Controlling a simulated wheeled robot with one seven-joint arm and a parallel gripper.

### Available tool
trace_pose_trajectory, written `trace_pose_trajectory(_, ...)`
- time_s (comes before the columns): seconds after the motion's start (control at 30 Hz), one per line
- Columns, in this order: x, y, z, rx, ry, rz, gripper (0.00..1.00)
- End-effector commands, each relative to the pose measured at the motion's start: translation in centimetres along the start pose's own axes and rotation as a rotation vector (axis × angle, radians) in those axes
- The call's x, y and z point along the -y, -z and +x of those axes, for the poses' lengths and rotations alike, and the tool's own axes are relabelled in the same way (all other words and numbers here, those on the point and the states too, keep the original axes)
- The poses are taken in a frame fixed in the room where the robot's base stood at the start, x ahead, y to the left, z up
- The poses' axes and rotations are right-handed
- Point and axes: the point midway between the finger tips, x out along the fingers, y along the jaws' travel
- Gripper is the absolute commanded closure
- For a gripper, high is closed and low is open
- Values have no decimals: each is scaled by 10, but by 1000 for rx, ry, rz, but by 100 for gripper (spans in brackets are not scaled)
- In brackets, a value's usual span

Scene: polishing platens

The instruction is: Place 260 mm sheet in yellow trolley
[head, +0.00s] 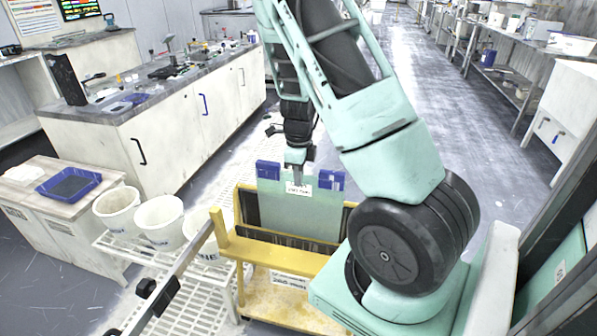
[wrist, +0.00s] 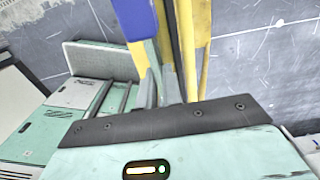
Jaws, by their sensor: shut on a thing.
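A pale green sheet (head: 290,217) with blue corner pieces and a white label hangs upright in the head view. My gripper (head: 296,180) is shut on its top edge, near the label. The sheet is over the yellow trolley (head: 275,254), and its lower part is between the trolley's yellow rails. Its bottom edge is hidden behind the front rail and dark slats, so I cannot tell whether it rests. In the wrist view, my gripper (wrist: 160,92) is seen close up beside a blue corner piece (wrist: 139,20) and yellow trolley bars (wrist: 198,45).
White buckets (head: 160,220) stand on a white rack (head: 190,285) left of the trolley. A long white bench (head: 185,130) with tools runs behind it. A low cabinet with a blue tray (head: 70,184) is at left. The aisle floor (head: 430,80) at the back right is clear.

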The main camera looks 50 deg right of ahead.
Motion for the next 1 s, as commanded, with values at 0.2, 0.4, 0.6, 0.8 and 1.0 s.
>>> trace_pose_trajectory(0.2,1,0,26,1,2,1,100)
trace_pose_trajectory(0.4,1,-1,27,2,3,0,100)
trace_pose_trajectory(0.6,1,0,30,2,2,0,100)
trace_pose_trajectory(0.8,0,0,31,0,0,-1,71)
trace_pose_trajectory(1.0,0,0,30,0,0,-1,71)
